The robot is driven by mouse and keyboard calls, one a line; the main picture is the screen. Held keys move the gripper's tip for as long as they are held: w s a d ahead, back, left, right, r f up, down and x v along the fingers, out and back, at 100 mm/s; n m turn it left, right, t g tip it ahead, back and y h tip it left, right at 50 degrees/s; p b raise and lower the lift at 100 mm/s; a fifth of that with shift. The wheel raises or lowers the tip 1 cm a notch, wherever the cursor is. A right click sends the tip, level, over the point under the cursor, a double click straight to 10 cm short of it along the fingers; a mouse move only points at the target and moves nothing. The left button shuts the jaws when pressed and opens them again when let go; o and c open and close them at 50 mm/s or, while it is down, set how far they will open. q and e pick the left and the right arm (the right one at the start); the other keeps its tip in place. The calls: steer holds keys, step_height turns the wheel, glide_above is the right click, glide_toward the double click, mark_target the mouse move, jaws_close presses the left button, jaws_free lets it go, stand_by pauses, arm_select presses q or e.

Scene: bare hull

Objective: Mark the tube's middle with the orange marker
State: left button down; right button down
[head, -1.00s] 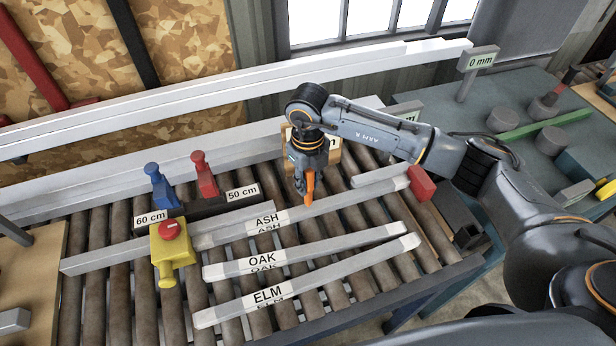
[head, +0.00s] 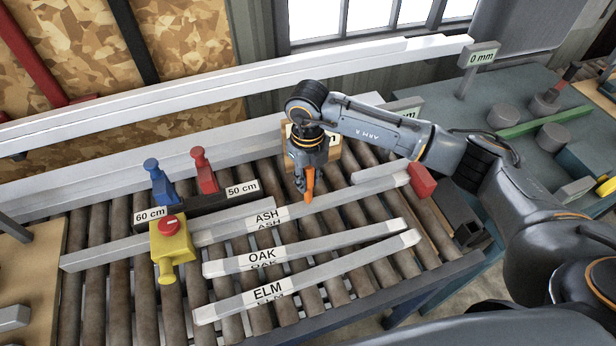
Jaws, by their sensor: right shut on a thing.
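A long pale tube labelled ASH (head: 345,196) lies across the rollers. Two more tubes, labelled OAK (head: 330,244) and ELM (head: 340,266), lie in front of it. My right gripper (head: 306,188) points down over the ASH tube, right of its label and around mid-length. It is shut on the orange marker (head: 309,180), whose tip is at or just above the tube; I cannot tell if it touches. No mark shows, and the gripper hides part of the tube. My left gripper is not in view.
A red block (head: 421,180) stands at the ASH tube's right end. A yellow box with a red button (head: 172,252) is at the left. Blue (head: 158,185) and red (head: 204,170) clamps stand behind, by 60 cm and 50 cm labels. A 0 mm sign (head: 479,56) stands at the back right.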

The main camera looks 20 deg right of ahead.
steer(key=shift+f, duration=0.35)
stand_by(0.5)
steer(key=shift+s+f+b, duration=0.1)
steer(key=shift+f+b, duration=0.05)
steer(key=shift+b, duration=0.35)
stand_by(0.7)
steer(key=shift+r+p, duration=1.8)
steer(key=shift+r, duration=1.85)
